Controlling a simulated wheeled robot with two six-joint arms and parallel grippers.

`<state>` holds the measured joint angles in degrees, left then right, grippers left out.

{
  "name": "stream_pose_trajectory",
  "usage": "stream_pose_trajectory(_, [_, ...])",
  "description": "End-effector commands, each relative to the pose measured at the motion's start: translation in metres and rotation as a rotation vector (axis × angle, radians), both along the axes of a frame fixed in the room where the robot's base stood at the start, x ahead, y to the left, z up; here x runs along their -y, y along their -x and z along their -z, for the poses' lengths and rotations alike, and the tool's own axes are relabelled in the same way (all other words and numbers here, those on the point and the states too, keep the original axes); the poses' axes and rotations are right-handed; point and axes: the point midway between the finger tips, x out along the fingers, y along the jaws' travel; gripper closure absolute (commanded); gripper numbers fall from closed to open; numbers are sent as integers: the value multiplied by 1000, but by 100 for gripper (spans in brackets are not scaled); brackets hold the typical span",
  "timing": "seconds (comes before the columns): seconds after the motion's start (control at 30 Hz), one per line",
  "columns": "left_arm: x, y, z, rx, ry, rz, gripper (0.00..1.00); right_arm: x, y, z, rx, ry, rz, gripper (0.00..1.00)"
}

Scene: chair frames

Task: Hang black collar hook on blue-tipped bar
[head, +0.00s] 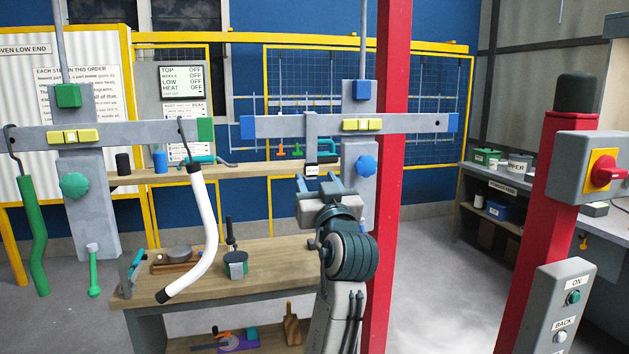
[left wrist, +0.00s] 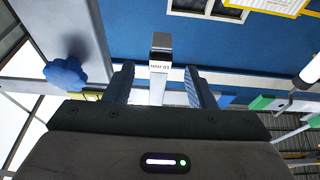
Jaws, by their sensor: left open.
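The blue-tipped bar (head: 285,125) is a grey crossbar with blue ends, level on an upright post. A grey strap-like piece (head: 311,133) hangs at this bar, with a dark block and white label at its lower end; it also shows in the left wrist view (left wrist: 161,48). My left gripper (head: 318,183) is open just below it; the label appears between or just beyond the fingertips (left wrist: 160,85), contact unclear. A white bent tube (head: 206,215) with a dark collar hangs by a black hook (head: 181,128) on the green-tipped bar (head: 130,132). My right gripper is out of view.
A green tube (head: 32,235) hangs from the left end of the green-tipped bar. A red post (head: 390,200) stands close right of my left arm. Blue knob (head: 365,166) sits on the bar's upright. A wooden bench (head: 260,262) with tools stands behind. Another red post carries switches (head: 603,170).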

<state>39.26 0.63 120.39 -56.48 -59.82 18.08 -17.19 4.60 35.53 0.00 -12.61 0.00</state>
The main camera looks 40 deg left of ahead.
Motion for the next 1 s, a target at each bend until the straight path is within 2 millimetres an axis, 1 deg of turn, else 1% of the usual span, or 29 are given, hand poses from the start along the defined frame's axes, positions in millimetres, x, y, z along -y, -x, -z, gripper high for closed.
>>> stream_pose_trajectory(0.03, [5,3,4,0,2,3,50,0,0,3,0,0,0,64])
stream_pose_trajectory(0.43, [32,27,15,0,1,1,50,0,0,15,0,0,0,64])
stream_pose_trajectory(0.6, [35,30,15,0,-1,-1,50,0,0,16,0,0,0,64])
stream_pose_trajectory(1.0, [35,30,15,0,-1,-1,50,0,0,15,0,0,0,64])
